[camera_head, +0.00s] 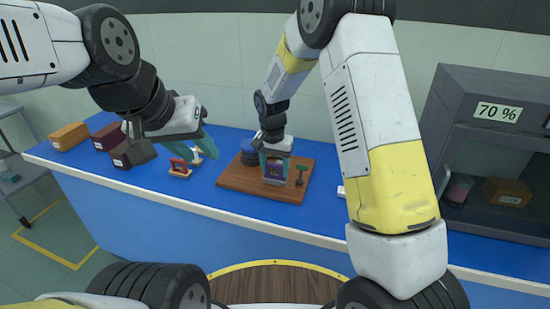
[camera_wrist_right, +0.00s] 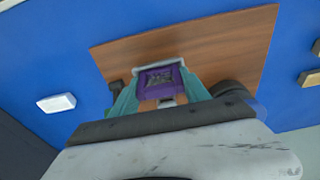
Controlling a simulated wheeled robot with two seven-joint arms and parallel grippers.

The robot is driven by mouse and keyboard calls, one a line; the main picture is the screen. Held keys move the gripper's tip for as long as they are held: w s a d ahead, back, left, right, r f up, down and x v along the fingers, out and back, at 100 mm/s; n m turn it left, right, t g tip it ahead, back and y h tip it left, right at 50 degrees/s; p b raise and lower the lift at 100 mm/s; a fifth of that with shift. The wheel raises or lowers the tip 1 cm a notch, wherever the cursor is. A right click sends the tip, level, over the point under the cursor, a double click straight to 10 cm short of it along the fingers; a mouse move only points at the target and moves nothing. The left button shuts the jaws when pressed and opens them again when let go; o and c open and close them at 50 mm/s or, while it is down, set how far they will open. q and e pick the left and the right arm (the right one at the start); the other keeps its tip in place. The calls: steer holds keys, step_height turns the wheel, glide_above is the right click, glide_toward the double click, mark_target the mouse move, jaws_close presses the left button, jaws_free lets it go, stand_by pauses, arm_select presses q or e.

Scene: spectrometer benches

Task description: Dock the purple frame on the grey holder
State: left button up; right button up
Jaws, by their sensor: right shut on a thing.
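My right gripper (camera_head: 275,172) is over the wooden board, its teal fingers pointing down around the purple frame (camera_head: 276,169). In the right wrist view the purple frame (camera_wrist_right: 160,82) sits between the fingers, and the gripper (camera_wrist_right: 160,98) is shut on it. A grey edge, probably the grey holder (camera_wrist_right: 157,45), shows right beside the frame on the board. I cannot tell whether they touch. The holder is not clear in the head view, where the gripper covers that spot. My left gripper (camera_head: 195,150) is raised left of the board, its teal fingers apart and empty.
The wooden board (camera_head: 233,184) lies on the blue bench (camera_head: 130,184). It bears a green-topped post (camera_head: 301,171) at right and a dark blue round thing (camera_head: 249,152) behind. A red-handled piece (camera_head: 180,168) is under my left gripper. Boxes (camera_head: 69,136) stand far left; a grey cabinet (camera_head: 490,100) stands right.

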mark_target(274, 179)
steer(key=shift+f, duration=0.1)
steer(key=o, duration=1.1)
steer(key=shift+f, duration=0.1)
steer(key=shift+s+a+r, duration=0.1)
steer(key=shift+s+r, duration=0.1)
steer(key=shift+r, duration=1.65)
steer(key=shift+s+a+r, duration=0.1)
steer(key=shift+s+r, duration=0.15)
steer(key=shift+r, duration=1.55)
steer(key=shift+s+r, duration=0.2)
steer(key=shift+r, duration=1.65)
steer(key=s+d+r+n+t+y, duration=0.3)
steer(key=s+d+r, duration=0.9)
steer(key=s+r, duration=0.3)
steer(key=shift+n+t, duration=0.6)
steer(key=shift+t, duration=0.3)
steer(key=s+d, duration=0.1)
steer(key=s, duration=0.2)
steer(key=s+f, duration=0.1)
steer(key=s, duration=0.3)
steer(key=s+d, duration=0.1)
steer(key=s, duration=0.2)
steer(key=shift+s+d+f, duration=0.15)
steer(key=shift+d, duration=0.15)
